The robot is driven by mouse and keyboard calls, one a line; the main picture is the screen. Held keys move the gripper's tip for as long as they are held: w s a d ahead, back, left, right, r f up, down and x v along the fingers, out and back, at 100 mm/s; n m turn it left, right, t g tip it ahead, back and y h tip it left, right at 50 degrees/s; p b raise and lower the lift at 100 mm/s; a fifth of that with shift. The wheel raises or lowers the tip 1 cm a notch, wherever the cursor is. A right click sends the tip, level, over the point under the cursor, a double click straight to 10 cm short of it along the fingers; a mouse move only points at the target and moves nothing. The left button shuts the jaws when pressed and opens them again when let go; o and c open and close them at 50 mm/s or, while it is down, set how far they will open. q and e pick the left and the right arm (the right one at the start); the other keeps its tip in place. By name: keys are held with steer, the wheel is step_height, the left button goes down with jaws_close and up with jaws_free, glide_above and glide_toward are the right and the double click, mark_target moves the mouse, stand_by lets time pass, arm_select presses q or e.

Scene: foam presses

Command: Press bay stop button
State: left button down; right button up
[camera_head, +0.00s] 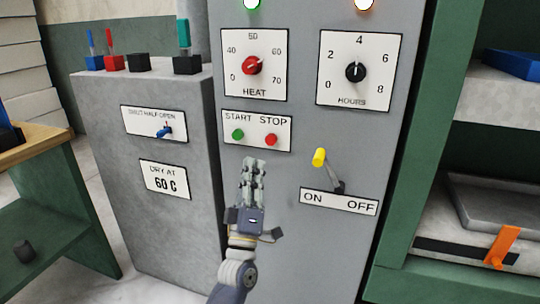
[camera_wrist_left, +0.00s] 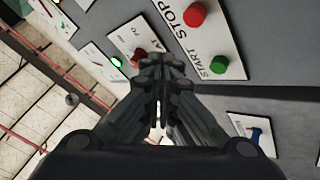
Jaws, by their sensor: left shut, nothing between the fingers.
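The red stop button (camera_head: 271,140) sits beside the green start button (camera_head: 238,134) on a white START STOP plate (camera_head: 255,148) on the grey panel. My left gripper (camera_head: 253,163) is shut and empty, just below this plate in the head view, pointing up. I see no contact with either button. My right gripper is not in view.
Above the plate are the red HEAT knob (camera_head: 251,65) and black HOURS knob (camera_head: 355,72). A yellow-tipped ON/OFF lever (camera_head: 319,157) sticks out to the right of my gripper. A lower grey cabinet (camera_head: 165,215) stands left, and a green shelf (camera_head: 400,180) right.

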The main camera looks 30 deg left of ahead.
mark_target(271, 139)
arm_select(q)
steer(key=shift+s+a+r+n+y, duration=0.15)
steer(key=shift+s+r+n+y, duration=0.2)
steer(key=shift+r, duration=0.15)
steer(key=shift+s+a+r+n+y, duration=0.1)
steer(key=shift+s+r+n+y, duration=0.2)
steer(key=shift+r, duration=0.2)
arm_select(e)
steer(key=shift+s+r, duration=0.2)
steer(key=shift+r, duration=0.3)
arm_select(q)
steer(key=w+a+b, duration=0.2)
steer(key=w+b, duration=0.1)
steer(key=w, duration=0.5)
steer(key=shift+w+b, duration=0.3)
steer(key=shift+b, duration=0.05)
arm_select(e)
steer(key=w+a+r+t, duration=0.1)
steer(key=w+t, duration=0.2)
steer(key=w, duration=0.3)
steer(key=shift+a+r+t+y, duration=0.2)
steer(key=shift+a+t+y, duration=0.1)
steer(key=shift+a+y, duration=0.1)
arm_select(q)
steer(key=shift+w, duration=0.1)
